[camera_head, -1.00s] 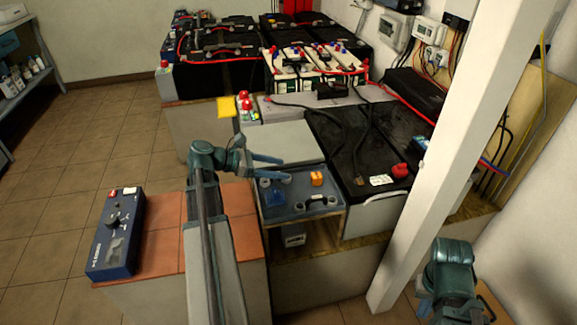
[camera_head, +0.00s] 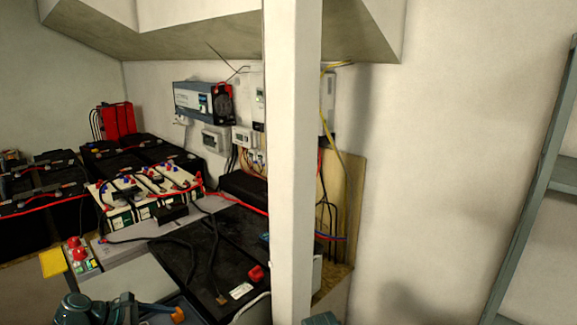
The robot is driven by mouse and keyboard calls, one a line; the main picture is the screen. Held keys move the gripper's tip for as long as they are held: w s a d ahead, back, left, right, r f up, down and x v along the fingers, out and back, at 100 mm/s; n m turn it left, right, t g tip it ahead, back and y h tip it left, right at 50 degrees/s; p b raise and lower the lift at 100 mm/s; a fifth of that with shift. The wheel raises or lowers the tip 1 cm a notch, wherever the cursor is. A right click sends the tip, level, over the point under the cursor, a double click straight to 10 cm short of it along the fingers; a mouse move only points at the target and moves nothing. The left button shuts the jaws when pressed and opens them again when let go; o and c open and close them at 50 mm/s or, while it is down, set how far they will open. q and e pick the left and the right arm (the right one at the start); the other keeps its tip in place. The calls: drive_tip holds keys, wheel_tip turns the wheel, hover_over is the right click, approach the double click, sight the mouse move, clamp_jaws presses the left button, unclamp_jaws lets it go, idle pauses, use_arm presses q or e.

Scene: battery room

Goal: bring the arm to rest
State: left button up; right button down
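My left arm enters at the bottom left, and its teal wrist shows low in the picture. My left gripper (camera_head: 150,309) is at the bottom edge, pointing right, partly cut off. I cannot tell how far its fingers are apart. An orange block (camera_head: 178,314) shows just beyond the fingertips, at the edge of a blue-grey tray whose rest is out of the picture. Only a small teal piece of my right arm shows at the bottom, beside the white post. My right gripper is not in view.
A white post (camera_head: 292,170) stands in the middle foreground. A large black battery (camera_head: 200,262) with cables lies left of it, with a white battery bank (camera_head: 125,208) behind. An inverter (camera_head: 203,102) hangs on the wall. A metal shelf (camera_head: 530,190) stands at the right.

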use_arm(q)
drive_tip(key=s+d+r+m+g+y+p, duration=0.2)
drive_tip(key=s+d+r+m+y+p, duration=0.1)
drive_tip(key=d+m+p, duration=0.3)
drive_tip(key=s+d+r+m+g+y+p, duration=0.2)
drive_tip(key=d+m+p, duration=0.4)
drive_tip(key=d+m, duration=0.5)
drive_tip(key=s+d+r+m+g+y+p, duration=0.2)
drive_tip(key=s+d+r+m+y+p, duration=0.3)
drive_tip(key=d+m, duration=0.4)
drive_tip(key=shift+d+r+g+p, duration=0.3)
drive_tip(key=shift+d+p, duration=0.1)
drive_tip(key=shift+d, duration=1.05)
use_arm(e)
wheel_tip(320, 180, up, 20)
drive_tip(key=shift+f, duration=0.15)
